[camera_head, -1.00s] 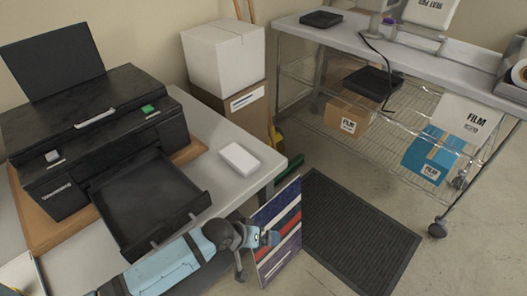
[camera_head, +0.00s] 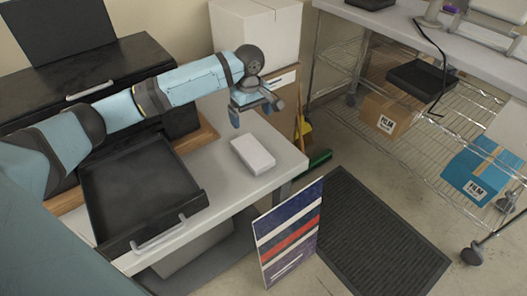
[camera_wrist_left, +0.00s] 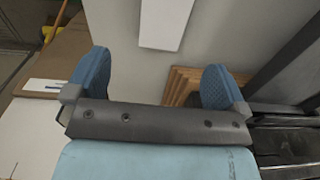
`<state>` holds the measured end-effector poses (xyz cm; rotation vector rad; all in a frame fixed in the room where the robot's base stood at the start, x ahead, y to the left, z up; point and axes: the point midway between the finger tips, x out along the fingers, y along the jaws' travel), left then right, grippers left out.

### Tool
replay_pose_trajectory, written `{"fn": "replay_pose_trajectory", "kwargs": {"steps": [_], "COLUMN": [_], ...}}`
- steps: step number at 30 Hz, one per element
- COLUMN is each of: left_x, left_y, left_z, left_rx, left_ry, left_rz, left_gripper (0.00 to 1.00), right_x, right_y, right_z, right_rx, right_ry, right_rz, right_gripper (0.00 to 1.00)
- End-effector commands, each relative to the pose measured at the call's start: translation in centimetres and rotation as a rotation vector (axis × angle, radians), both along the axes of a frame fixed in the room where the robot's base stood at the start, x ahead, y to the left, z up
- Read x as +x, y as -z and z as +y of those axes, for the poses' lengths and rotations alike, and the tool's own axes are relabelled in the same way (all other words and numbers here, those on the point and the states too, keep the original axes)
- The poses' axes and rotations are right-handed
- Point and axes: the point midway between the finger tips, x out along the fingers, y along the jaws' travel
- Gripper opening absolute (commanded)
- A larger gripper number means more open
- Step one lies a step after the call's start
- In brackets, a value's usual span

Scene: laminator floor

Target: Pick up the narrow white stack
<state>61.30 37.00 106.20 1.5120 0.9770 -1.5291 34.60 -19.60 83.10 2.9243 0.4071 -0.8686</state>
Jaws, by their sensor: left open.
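The narrow white stack (camera_head: 253,154) lies flat on the grey table (camera_head: 232,193), to the right of the black printer's open tray. It also shows in the left wrist view as a white block (camera_wrist_left: 165,22) at the top, past the fingertips. My left gripper (camera_head: 252,112) is above the table, behind and higher than the stack, apart from it. In the left wrist view its two blue fingers (camera_wrist_left: 150,82) are spread with nothing between them. My right gripper is in neither view.
The black printer's open tray (camera_head: 140,190) juts out left of the stack. White and brown boxes (camera_head: 262,40) stand behind the table. A striped panel (camera_head: 290,236) leans near the table's front right. A wire shelf cart (camera_head: 400,125) stands at right. The tabletop around the stack is clear.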

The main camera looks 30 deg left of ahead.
Motion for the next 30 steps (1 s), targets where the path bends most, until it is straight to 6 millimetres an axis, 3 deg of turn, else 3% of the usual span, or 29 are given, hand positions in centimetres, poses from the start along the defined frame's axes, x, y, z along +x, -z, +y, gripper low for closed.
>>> {"fn": "replay_pose_trajectory", "kwargs": {"steps": [5, 10, 15, 23, 30], "left_x": [0.0, -0.1, -0.1, -0.4, -1.1], "left_y": [1.6, 4.9, 7.7, 9.7, 13.1], "left_z": [0.1, 0.1, 0.0, -0.1, -0.7], "left_rx": [0.003, 0.003, 0.002, 0.003, 0.002], "left_ry": [-0.006, -0.006, -0.006, -0.004, -0.004], "left_rz": [0.003, 0.003, 0.001, 0.001, 0.001], "left_gripper": [1.0, 1.0, 1.0, 1.0, 1.0], "right_x": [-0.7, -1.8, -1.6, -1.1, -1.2], "right_y": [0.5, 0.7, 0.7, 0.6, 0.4], "right_z": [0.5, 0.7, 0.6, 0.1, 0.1], "right_rx": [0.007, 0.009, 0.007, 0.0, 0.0], "right_ry": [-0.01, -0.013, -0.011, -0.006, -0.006], "right_rz": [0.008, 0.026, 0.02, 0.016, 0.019], "right_gripper": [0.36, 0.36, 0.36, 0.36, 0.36]}}
